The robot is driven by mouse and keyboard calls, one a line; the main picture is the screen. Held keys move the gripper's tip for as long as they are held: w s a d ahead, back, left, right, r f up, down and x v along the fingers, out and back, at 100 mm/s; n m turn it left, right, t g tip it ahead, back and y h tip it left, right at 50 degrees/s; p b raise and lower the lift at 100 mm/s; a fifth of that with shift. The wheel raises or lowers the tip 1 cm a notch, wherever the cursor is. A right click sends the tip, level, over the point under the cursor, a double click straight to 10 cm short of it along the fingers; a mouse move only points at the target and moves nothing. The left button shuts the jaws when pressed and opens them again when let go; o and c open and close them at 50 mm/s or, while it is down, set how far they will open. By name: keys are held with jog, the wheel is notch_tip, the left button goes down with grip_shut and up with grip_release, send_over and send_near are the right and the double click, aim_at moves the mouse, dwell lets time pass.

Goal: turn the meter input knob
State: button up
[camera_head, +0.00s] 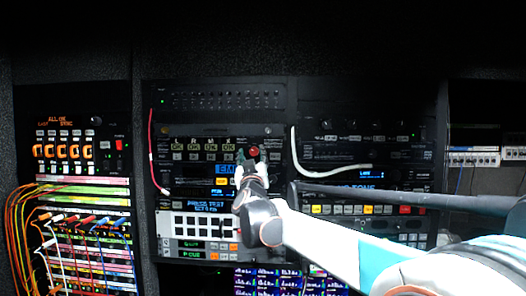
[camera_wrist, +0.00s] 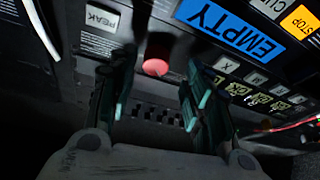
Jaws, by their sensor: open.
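My gripper (camera_head: 243,160) is in front of the middle rack panel, beside a round red control (camera_head: 254,151). In the wrist view my gripper (camera_wrist: 158,80) is open, with one finger on each side of the red control (camera_wrist: 155,67). Nothing is held between the fingers. A dark rounded shape adjoins the red face. No knob label is readable, so I cannot tell if this is the meter input knob. Whether either finger touches it is unclear.
A blue EMPTY label (camera_wrist: 229,29) and a PEAK key (camera_wrist: 102,18) flank the control. A white cable (camera_head: 296,155) and a red cable (camera_head: 151,150) hang at the rack. A patch panel with coloured cords (camera_head: 70,220) stands at left.

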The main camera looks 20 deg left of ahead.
aim_at(254, 151)
jog(key=shift+w+r, duration=0.2)
jog(key=shift+w, duration=0.35)
jog(key=shift+w+r, duration=0.15)
jog(key=shift+w, duration=0.35)
jog(key=shift+s+a, duration=0.1)
jog(key=shift+c, duration=1.3)
jog(key=c, duration=0.8)
